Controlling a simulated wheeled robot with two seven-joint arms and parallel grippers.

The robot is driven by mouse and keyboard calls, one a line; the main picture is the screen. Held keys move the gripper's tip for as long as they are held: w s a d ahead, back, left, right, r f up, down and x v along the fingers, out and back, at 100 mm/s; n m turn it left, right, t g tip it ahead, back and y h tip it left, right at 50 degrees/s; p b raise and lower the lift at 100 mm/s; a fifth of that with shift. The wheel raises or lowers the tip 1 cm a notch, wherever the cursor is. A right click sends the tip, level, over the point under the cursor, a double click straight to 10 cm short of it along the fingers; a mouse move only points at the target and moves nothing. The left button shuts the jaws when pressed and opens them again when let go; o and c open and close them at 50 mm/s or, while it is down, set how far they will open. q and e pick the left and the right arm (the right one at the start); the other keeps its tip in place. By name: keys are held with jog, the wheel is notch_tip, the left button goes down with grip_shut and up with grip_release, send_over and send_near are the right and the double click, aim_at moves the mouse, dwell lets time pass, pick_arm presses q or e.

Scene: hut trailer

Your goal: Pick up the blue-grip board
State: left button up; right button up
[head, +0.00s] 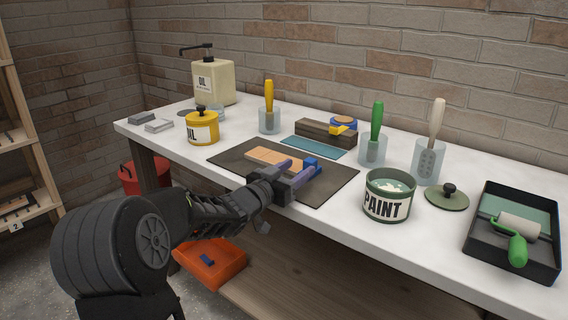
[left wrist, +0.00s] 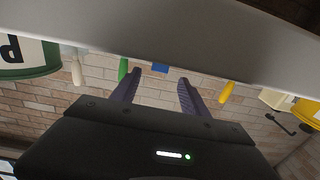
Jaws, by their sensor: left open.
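The blue-grip board (head: 265,156) is a flat wooden piece lying on the dark mat (head: 335,183), with a blue grip (head: 311,164) at its right end. My left gripper (head: 302,168) is open at the board's near side, by the grip end, and its fingers partly hide the board. In the left wrist view, the purple-grey fingers (left wrist: 158,80) stand apart, and a small part of the blue grip (left wrist: 160,68) shows between and just beyond the tips. I cannot tell whether a finger touches it. My right gripper is not in view.
Behind the mat lie a teal sheet (head: 313,147) and a dark wooden block (head: 325,134). The paint tin (head: 388,205) stands right of the mat, the yellow tin (head: 202,127) left. A roller tray (head: 482,246) is far right. An orange bin (head: 222,267) is below the table.

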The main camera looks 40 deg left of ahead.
aim_at(306, 162)
pick_arm(q)
jog(key=w, duration=0.4)
jog(key=shift+w+a, duration=0.1)
jog(key=shift+w, duration=0.3)
jog(key=shift+c, duration=0.2)
grip_shut()
dwell(0.4)
